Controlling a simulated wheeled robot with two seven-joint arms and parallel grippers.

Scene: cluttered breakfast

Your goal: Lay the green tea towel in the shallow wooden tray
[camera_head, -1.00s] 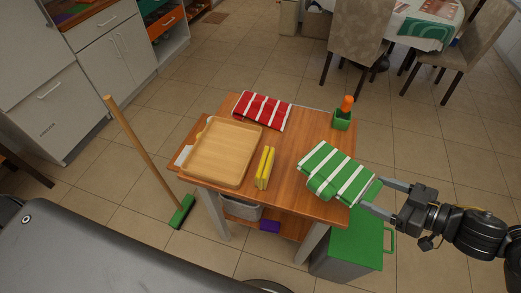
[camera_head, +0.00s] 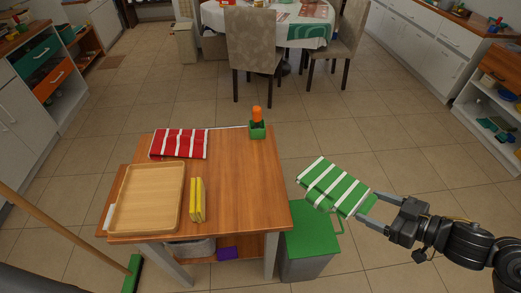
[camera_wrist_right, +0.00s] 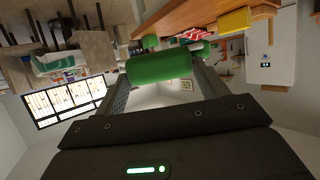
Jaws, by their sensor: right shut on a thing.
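The green tea towel (camera_head: 335,186), with white stripes and folded flat, is held by one edge in my right gripper (camera_head: 367,205). It hangs in the air to the right of the table, apart from the tabletop. In the right wrist view the towel (camera_wrist_right: 160,66) shows as a green roll-like edge between the two fingers. The shallow wooden tray (camera_head: 148,198) lies empty on the left part of the table, well to the left of the towel. My left gripper is not in view.
On the wooden table (camera_head: 240,190) are a red striped towel (camera_head: 179,144), a yellow sponge-like item (camera_head: 197,200) close beside the tray, and a green holder (camera_head: 257,131) with an orange-topped thing. A green-lidded bin (camera_head: 311,237) stands right of the table. A broom (camera_head: 60,228) leans at the left.

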